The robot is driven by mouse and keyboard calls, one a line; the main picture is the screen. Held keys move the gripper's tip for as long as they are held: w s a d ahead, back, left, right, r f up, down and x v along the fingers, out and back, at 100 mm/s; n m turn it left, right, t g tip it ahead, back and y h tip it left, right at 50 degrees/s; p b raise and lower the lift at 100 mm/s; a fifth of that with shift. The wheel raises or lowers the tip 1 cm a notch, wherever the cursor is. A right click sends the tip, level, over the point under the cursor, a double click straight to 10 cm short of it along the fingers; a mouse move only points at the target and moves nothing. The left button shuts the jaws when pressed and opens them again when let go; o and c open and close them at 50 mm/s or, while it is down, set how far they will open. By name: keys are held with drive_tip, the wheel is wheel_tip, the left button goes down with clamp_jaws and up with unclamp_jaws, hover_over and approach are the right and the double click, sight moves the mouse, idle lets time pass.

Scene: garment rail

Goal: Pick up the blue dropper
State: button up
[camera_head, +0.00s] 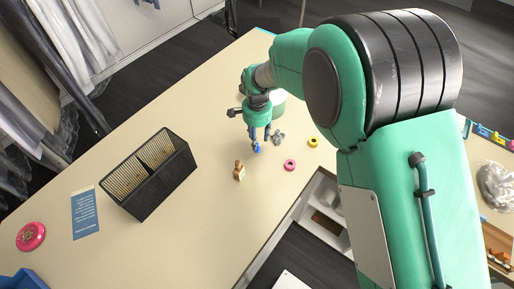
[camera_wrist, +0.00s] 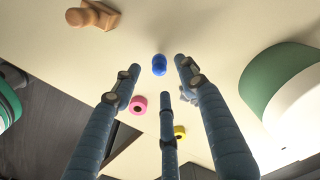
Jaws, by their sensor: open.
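The blue dropper (camera_head: 257,149) is a small blue thing on the beige table, just below my gripper's fingers in the head view. In the wrist view the blue dropper (camera_wrist: 159,64) shows as a rounded blue end beyond the fingertips, between the two upper fingers. My gripper (camera_head: 259,134) points down over the table. In the wrist view my gripper (camera_wrist: 160,85) has its three blue-grey fingers spread apart with nothing between them. I cannot tell the exact gap between the fingertips and the dropper.
A wooden stamp (camera_head: 239,171), a pink ring (camera_head: 290,165), a yellow ring (camera_head: 313,142) and a grey piece (camera_head: 278,137) lie close by. A black basket (camera_head: 150,185), a blue card (camera_head: 85,212) and a pink round thing (camera_head: 31,236) are leftward. A green-and-white cylinder (camera_wrist: 285,85) stands near.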

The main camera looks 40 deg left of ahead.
drive_tip(key=shift+f, duration=0.1)
drive_tip(key=shift+f, duration=2.5)
drive_tip(key=c, duration=0.9)
